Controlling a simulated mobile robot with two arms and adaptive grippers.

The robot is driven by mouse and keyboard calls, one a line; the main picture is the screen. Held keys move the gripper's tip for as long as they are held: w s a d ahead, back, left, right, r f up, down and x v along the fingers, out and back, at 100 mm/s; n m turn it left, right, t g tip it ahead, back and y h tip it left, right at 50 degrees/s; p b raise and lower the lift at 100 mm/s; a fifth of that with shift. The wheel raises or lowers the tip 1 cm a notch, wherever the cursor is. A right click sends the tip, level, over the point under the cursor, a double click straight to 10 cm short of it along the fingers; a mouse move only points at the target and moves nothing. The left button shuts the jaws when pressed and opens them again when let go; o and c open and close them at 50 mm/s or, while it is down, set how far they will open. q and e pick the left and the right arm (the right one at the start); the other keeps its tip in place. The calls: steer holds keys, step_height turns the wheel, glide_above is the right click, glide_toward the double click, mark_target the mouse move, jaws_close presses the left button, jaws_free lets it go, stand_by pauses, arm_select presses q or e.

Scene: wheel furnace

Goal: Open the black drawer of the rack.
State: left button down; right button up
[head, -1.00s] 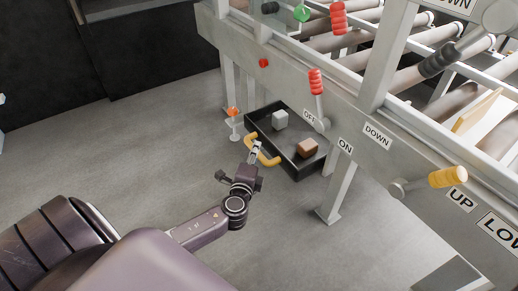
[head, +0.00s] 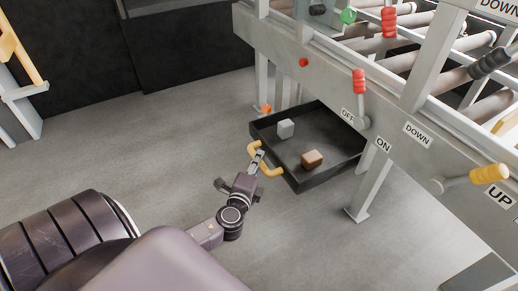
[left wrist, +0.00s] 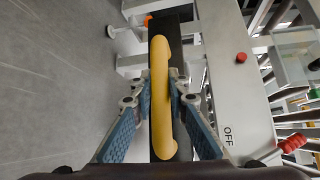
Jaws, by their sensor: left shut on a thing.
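The black drawer (head: 330,172) sticks out from under the rack (head: 330,60) in the head view. A grey block (head: 285,128) and a brown block (head: 312,158) lie in it. Its yellow handle (head: 272,171) is on the front facing my left arm. My left gripper (head: 258,160) is shut on this handle. In the left wrist view the yellow handle (left wrist: 161,95) runs upright between the two fingers (left wrist: 162,85), which close on its middle. My right gripper is in neither view.
The rack's front carries a red lever (head: 359,82) by the OFF label and a yellow lever (head: 488,174) at right. A rack leg (head: 370,185) stands right of the drawer. An orange-topped item (head: 266,108) is behind the drawer. The floor (head: 180,150) at left is clear.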

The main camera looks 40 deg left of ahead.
arm_select(q)
steer(key=c, duration=1.9)
jaws_free()
steer(key=v, duration=1.2)
steer(key=shift+f, duration=0.1)
